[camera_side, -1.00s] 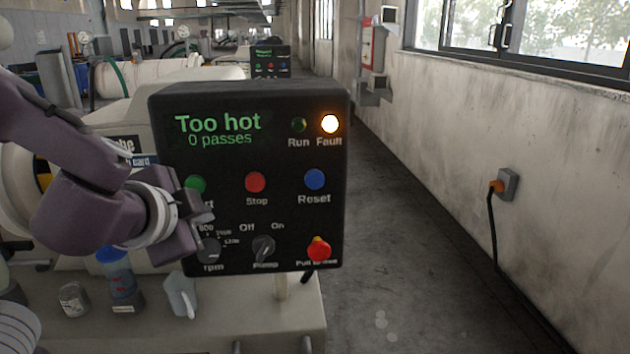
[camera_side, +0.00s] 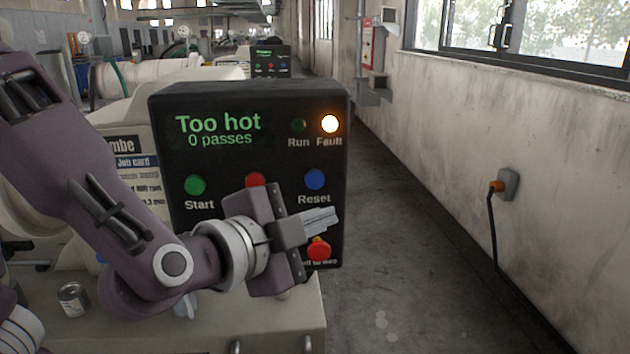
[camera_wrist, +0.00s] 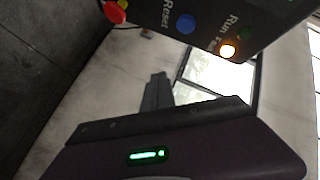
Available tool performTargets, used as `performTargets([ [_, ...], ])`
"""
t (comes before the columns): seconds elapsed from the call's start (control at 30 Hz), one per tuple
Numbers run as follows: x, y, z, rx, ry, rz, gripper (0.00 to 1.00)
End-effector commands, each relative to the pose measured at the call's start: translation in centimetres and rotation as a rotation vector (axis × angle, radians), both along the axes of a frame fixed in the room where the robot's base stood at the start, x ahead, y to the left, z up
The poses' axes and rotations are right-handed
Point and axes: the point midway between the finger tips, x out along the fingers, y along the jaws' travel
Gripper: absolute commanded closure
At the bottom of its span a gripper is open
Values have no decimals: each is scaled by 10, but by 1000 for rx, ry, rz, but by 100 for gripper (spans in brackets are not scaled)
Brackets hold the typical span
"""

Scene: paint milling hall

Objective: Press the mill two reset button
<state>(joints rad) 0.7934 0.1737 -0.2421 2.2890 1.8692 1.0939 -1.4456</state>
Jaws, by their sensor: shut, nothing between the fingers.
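The black control panel (camera_side: 240,150) reads "Too hot" and "0 passes". Its Fault lamp (camera_side: 330,124) glows and its Run lamp (camera_side: 299,125) is dark. The blue Reset button (camera_side: 315,180) is at the panel's right; it also shows in the wrist view (camera_wrist: 185,23). My gripper (camera_side: 335,217) is shut and empty, its fingers pointing right, below the Reset button in the side view and overlapping the panel's lower right. In the wrist view the fingers (camera_wrist: 157,92) show apart from the button. My gripper partly hides the red Stop button (camera_side: 255,180).
The red pull-to-release knob (camera_side: 319,249) is just below my fingertips in the side view. The green Start button (camera_side: 195,185) is at the panel's left. A second panel (camera_side: 270,61) stands farther back. The aisle floor (camera_side: 400,230) at right is clear up to the wall.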

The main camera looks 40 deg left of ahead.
Motion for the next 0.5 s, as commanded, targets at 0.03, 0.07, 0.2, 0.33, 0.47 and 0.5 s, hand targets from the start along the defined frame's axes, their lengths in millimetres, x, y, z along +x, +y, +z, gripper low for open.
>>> performTargets([
  [0.03, 4, 5, 0, 0, -1, 4, 100],
  [0.07, 7, 8, 0, -1, -1, 6, 100],
  [0.2, 22, 23, 0, 1, 0, 6, 100],
  [0.33, 35, 37, 0, 2, 1, 7, 100],
  [0.47, 47, 49, 0, 1, 1, 7, 100],
  [0.5, 50, 51, 0, 1, 0, 4, 100],
])
